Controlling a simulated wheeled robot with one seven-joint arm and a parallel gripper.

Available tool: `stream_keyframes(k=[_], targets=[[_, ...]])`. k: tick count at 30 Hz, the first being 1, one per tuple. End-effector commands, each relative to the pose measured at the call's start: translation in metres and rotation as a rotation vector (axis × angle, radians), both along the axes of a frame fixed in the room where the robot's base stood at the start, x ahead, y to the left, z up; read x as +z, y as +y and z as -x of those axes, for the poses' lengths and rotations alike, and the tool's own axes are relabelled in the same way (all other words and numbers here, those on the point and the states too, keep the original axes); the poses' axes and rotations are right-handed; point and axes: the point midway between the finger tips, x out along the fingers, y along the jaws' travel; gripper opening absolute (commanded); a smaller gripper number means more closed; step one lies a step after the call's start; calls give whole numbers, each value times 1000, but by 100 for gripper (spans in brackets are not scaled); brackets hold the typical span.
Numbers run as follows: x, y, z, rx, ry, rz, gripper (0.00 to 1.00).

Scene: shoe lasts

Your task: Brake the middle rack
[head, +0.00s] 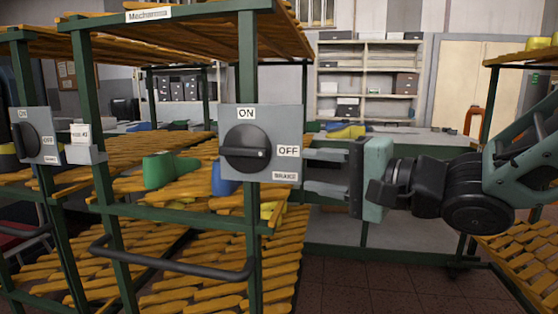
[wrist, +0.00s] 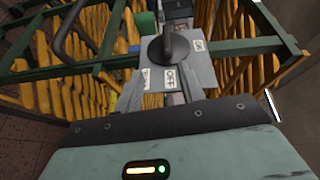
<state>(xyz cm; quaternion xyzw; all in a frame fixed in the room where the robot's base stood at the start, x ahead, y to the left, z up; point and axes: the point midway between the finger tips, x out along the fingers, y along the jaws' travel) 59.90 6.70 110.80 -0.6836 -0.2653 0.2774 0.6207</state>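The middle rack (head: 247,70) has a green frame and slatted orange shelves. A grey switch box (head: 233,172) on its front post carries a round black knob (head: 247,148) and ON, OFF and BRAKE labels. The knob's white mark points right, toward OFF (head: 289,151); BRAKE (head: 285,176) is below that. The knob also shows in the wrist view (wrist: 168,47). My gripper (head: 308,171) is just right of the box, its two grey fingers apart with nothing seen between them. Whether the fingertips touch the box is unclear.
Another rack with a similar switch box (head: 35,135) stands at left. A third rack (head: 525,265) is at right, beneath my arm. A black handle bar (head: 170,265) juts from the middle rack's front. Green, blue and yellow shoe lasts lie on its shelf.

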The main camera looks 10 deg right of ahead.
Motion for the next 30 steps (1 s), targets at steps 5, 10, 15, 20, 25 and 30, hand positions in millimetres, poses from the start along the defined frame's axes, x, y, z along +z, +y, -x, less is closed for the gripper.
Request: stream_keyframes(k=[5, 10, 15, 20, 25, 30], targets=[[7, 1, 5, 43, 20, -88, 39], [11, 7, -1, 48, 26, -94, 39], [13, 17, -10, 47, 29, -94, 39], [5, 35, -25, 46, 22, -90, 39], [5, 61, -49, 46, 21, -91, 39], [5, 88, -73, 45, 22, -90, 39]])
